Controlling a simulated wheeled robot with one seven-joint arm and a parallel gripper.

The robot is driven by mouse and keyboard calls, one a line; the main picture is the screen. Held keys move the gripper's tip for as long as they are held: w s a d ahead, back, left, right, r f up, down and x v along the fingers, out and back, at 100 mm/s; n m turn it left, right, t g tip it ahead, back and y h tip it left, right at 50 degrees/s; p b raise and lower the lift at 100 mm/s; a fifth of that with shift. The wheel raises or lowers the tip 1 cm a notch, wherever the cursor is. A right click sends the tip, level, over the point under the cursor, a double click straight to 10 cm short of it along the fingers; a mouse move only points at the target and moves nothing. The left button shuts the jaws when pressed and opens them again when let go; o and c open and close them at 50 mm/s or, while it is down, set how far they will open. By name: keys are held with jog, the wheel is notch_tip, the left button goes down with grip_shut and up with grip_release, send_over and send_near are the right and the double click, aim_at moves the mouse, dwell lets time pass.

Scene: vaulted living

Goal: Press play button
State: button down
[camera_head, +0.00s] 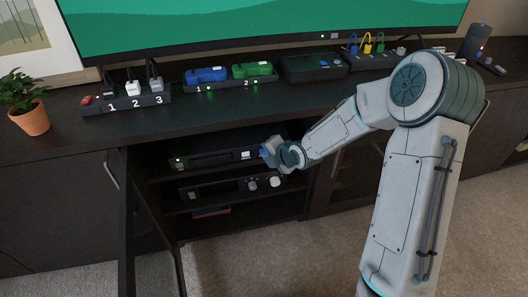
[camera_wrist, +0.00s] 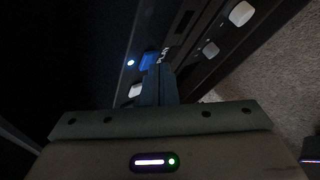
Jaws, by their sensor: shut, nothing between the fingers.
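The upper black media player (camera_head: 210,160) sits on the cabinet's upper open shelf, with a green light at its left end. In the wrist view, its blue button (camera_wrist: 147,60) is beside a white PLAY label (camera_wrist: 163,55) and a small bright light (camera_wrist: 130,63). My gripper (camera_head: 267,152) is at the right part of this player's front. In the wrist view, my gripper's closed fingers (camera_wrist: 157,82) point at the blue button and appear very close to it. I cannot tell whether they touch it or whether it is pushed in. Nothing is held.
A second black device (camera_head: 225,187) with white knobs is on the shelf below. The cabinet top (camera_head: 190,118) carries a numbered plug strip (camera_head: 126,100), a blue and a green box, and a plant (camera_head: 22,101). A large screen (camera_head: 260,25) stands behind. Carpet (camera_head: 240,265) is open in front.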

jog(key=shift+s+d, duration=0.2)
jog(key=shift+s, duration=0.45)
jog(key=s, duration=0.2)
jog(key=s+d+b, duration=0.1)
jog(key=s, duration=0.1)
jog(key=shift+s+d, duration=0.2)
jog(key=shift+s, duration=0.2)
dwell(0.5)
